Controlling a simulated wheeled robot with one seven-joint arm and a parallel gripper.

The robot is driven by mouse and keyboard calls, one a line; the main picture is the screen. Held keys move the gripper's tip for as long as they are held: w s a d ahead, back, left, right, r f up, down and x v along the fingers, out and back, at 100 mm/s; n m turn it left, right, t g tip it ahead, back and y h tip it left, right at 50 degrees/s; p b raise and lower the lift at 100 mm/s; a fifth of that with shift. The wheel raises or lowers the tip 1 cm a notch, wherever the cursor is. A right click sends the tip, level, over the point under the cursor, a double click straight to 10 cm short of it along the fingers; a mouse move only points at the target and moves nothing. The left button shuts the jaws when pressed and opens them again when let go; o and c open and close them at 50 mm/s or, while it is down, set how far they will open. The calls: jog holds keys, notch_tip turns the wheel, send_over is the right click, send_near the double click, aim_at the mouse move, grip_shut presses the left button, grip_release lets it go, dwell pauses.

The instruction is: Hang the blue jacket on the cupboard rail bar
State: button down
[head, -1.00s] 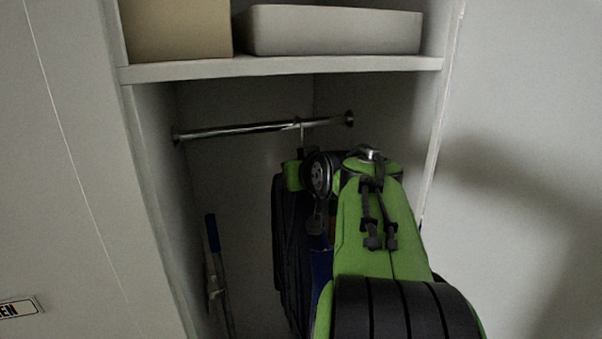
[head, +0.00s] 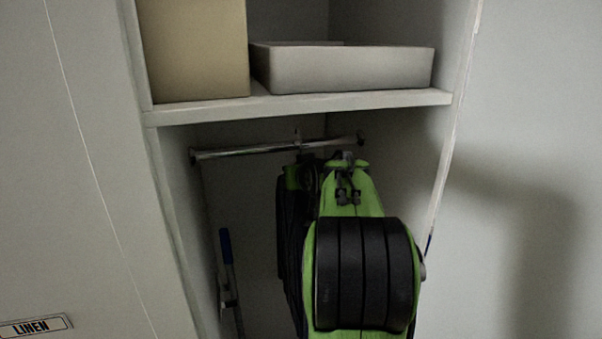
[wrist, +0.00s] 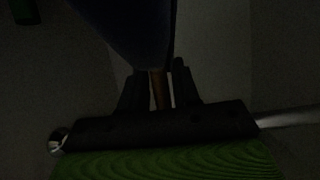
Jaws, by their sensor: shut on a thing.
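The metal rail bar (head: 240,151) spans the cupboard below the shelf in the head view. A thin hanger hook (head: 297,136) shows at the bar, its tip slightly above it; I cannot tell whether it rests over it. The dark blue jacket (head: 286,235) hangs below, mostly hidden behind my green and black arm. In the wrist view the jacket (wrist: 135,30) is a dark blue shape at the top. My gripper (wrist: 161,75) is shut on a brown part of the hanger (wrist: 160,90), close to the jacket. The fingertips are hidden in the head view.
The white shelf (head: 300,105) above the bar carries a tan box (head: 193,50) and a pale tray (head: 345,68). A blue-topped pole (head: 226,250) leans inside at the left. Cupboard side walls stand close on both sides.

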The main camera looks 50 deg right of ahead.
jog(key=shift+w+d+r+p, duration=0.2)
jog(key=shift+w+d+p, duration=0.1)
jog(key=shift+w+p, duration=0.25)
jog(key=shift+w+f+b, duration=0.1)
jog(key=shift+f+b, duration=1.3)
jog(key=shift+b, duration=0.05)
jog(key=c, duration=0.9)
grip_release()
jog(key=shift+r, duration=0.1)
jog(key=shift+o, duration=0.8)
jog(key=b+v, duration=0.2)
jog(key=v, duration=1.3)
jog(key=shift+s+a, duration=0.2)
jog(key=shift+s, duration=0.15)
